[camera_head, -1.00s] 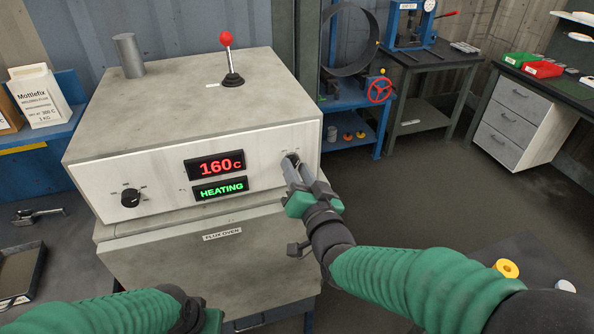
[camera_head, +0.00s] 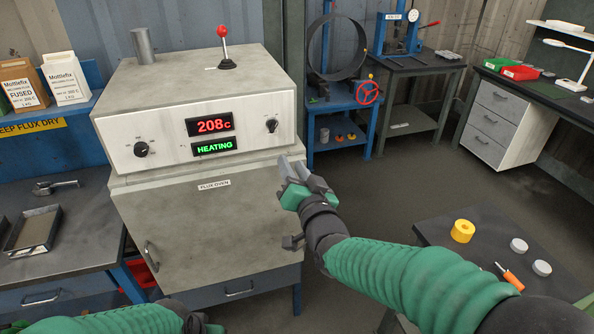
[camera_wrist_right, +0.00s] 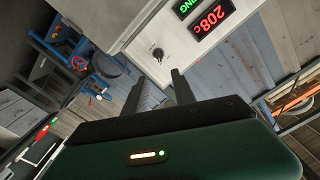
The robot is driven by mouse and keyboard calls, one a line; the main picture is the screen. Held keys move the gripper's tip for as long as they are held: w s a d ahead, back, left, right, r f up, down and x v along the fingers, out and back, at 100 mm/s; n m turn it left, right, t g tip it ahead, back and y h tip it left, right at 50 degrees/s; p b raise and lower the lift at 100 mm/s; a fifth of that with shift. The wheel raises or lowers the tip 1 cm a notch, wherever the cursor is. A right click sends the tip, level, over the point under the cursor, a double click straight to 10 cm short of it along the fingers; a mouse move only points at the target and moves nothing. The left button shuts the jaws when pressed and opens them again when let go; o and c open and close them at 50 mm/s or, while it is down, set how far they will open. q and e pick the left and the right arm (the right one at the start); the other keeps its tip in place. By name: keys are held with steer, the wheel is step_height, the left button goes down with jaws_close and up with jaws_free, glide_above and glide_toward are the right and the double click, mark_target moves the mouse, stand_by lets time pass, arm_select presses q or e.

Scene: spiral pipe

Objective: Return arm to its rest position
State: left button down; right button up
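My right gripper (camera_head: 290,168) is in front of the upper right of the flux oven (camera_head: 205,240), below the right knob (camera_head: 271,126) and apart from it. In the right wrist view, my right gripper (camera_wrist_right: 161,90) has its two fingers spread with nothing between them, and the knob (camera_wrist_right: 158,54) lies beyond the tips. The oven's display (camera_head: 210,125) reads 208 C, with a green HEATING sign (camera_head: 214,146) below. My left arm shows at the bottom left edge; its gripper (camera_head: 205,328) is mostly cut off, so its fingers cannot be judged.
A dark table (camera_head: 470,230) at the lower right holds a yellow roll (camera_head: 462,231), pale discs and an orange-handled tool. A left bench (camera_head: 85,245) carries a tray (camera_head: 33,231). Open floor (camera_head: 380,190) lies right of the oven.

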steer(key=s+d+f+n+g+h, duration=0.1)
steer(key=s+d+f+g+h, duration=0.45)
steer(key=d+f, duration=0.8)
steer(key=s+d+f+g, duration=0.2)
steer(key=s+f+g, duration=0.1)
steer(key=s, duration=0.4)
steer(key=s+d+f+n+g, duration=0.1)
steer(key=s+d+f+g, duration=0.2)
steer(key=s+f, duration=0.2)
steer(key=s+d+f+g+p, duration=0.1)
steer(key=s+d+f+g, duration=0.2)
steer(key=s, duration=0.7)
steer(key=shift+f, duration=0.75)
